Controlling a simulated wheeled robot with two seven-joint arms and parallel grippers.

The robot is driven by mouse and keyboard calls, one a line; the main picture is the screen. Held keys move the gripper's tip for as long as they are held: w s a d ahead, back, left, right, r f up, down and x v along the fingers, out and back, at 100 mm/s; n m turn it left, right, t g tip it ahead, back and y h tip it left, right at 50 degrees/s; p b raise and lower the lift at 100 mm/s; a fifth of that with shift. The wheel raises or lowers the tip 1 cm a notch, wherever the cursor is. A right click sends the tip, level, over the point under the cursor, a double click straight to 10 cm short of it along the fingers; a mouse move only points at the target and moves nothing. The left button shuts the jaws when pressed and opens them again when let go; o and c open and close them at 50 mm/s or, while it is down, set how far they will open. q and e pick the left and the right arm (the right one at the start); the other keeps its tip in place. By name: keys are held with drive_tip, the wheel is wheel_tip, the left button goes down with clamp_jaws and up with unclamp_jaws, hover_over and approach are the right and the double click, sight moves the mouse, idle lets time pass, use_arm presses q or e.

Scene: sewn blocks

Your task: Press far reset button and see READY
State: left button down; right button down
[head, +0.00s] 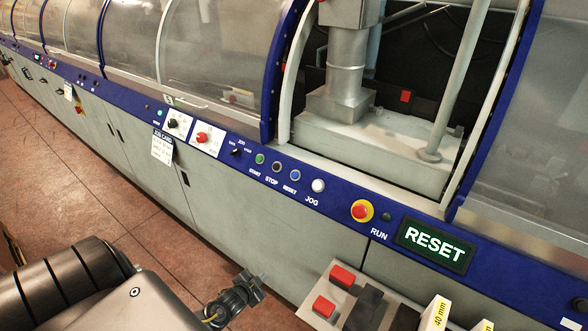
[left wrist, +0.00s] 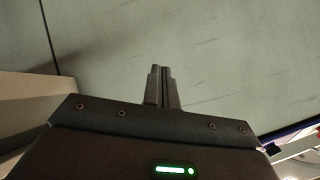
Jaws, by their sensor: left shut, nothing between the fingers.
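A blue button (head: 295,175) labelled RESET sits on the machine's blue rail, right of a green START button (head: 260,159) and a dark STOP button (head: 277,167). A dark display (head: 433,244) on the rail's right reads RESET in white. Smaller controls (head: 52,65) sit far down the rail at upper left; their labels are too small to read. My left gripper (head: 256,281) is low in front of the grey cabinet, below the rail and apart from the buttons. In the left wrist view its fingers (left wrist: 161,86) are shut and empty, facing a plain grey panel. My right gripper is out of view.
A white JOG button (head: 318,186) and a red stop knob (head: 362,211) on yellow lie between the blue button and the display. A board with red blocks (head: 342,275) and yellow-labelled blocks (head: 436,312) stands at the bottom right. The tiled floor (head: 60,170) at left is clear.

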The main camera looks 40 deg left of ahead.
use_arm(q)
drive_tip(key=w+a+r+m+t+p, duration=0.15)
drive_tip(key=w+r, duration=0.25)
drive_tip(key=r, duration=0.5)
drive_tip(key=w+a+r+t+p, duration=0.15)
drive_tip(key=w+r, duration=0.25)
drive_tip(key=r, duration=0.5)
drive_tip(key=m+t+h+p, duration=0.1)
drive_tip(key=t+p, duration=0.1)
drive_tip(key=t, duration=0.3)
approach(295, 175)
wheel_tip(295, 175, up, 8)
drive_tip(key=s, duration=0.1)
drive_tip(key=shift+a+r, duration=0.2)
drive_tip(key=shift+a, duration=0.25)
drive_tip(key=shift+w+a+f+b, duration=0.1)
drive_tip(key=shift+w+f+b, duration=1.35)
drive_tip(key=shift+w+b, duration=0.35)
drive_tip(key=shift+w+f+b, duration=1.45)
drive_tip(key=shift+w+b, duration=0.15)
drive_tip(key=shift+b, duration=0.4)
